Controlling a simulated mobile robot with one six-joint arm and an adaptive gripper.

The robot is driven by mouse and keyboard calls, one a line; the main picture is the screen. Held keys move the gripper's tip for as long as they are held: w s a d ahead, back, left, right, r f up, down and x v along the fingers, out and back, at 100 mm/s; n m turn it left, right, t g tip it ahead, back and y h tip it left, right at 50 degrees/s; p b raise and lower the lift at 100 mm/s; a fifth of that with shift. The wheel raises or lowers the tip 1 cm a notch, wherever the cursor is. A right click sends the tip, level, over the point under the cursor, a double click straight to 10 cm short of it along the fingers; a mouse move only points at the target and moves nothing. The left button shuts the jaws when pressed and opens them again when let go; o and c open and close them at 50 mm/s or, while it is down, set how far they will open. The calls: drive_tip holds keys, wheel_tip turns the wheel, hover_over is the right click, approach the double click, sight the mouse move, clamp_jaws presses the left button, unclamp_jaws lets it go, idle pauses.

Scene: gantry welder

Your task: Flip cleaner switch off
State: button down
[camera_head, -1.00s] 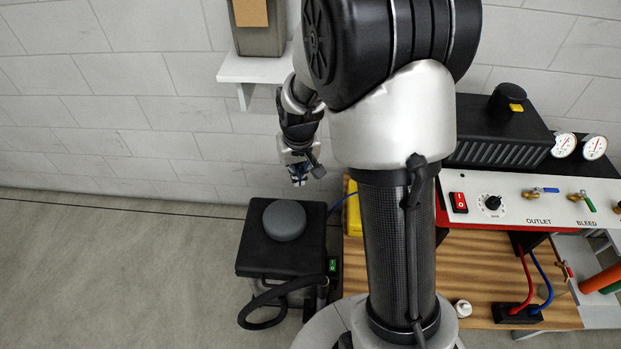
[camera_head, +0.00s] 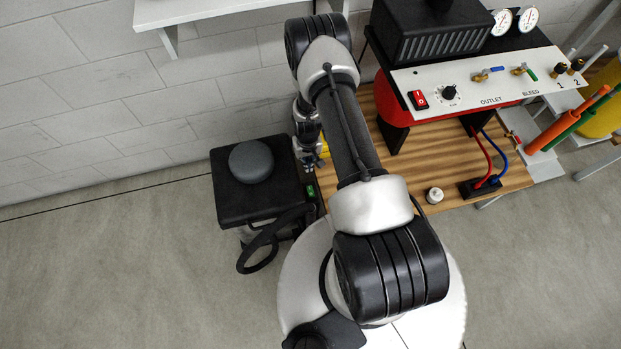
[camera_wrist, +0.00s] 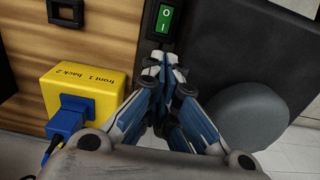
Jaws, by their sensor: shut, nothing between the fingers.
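The cleaner is a black box-shaped unit (camera_head: 228,198) with a round grey knob-like cap (camera_head: 252,162) on top, standing on the floor left of the wooden bench. Its green rocker switch (camera_head: 310,191) is on its right side. In the wrist view the green switch (camera_wrist: 168,19), marked O and I, sits at the top, just beyond the fingertips. My gripper (camera_wrist: 162,60) is shut and empty, its tips close to the switch; contact cannot be told. In the head view my gripper (camera_head: 312,165) hangs just above the switch.
A yellow box (camera_wrist: 85,92) with a blue plug (camera_wrist: 68,122) is left of my gripper. A black hose (camera_head: 262,245) loops in front of the cleaner. The wooden bench (camera_head: 385,185) carries a panel with a red switch (camera_head: 417,100). Open floor lies at left.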

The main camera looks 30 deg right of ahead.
drive_tip(key=shift+f, duration=0.1)
drive_tip(key=b, duration=0.6)
approach(310, 192)
drive_tip(key=w+f, duration=0.1)
drive_tip(key=f, duration=0.1)
drive_tip(key=w+d+f, duration=0.1)
drive_tip(key=f, duration=0.1)
drive_tip(key=w+f, duration=0.1)
drive_tip(key=f, duration=0.2)
drive_tip(key=shift+w+d, duration=0.15)
drive_tip(key=shift+w, duration=0.15)
drive_tip(key=shift+r, duration=0.1)
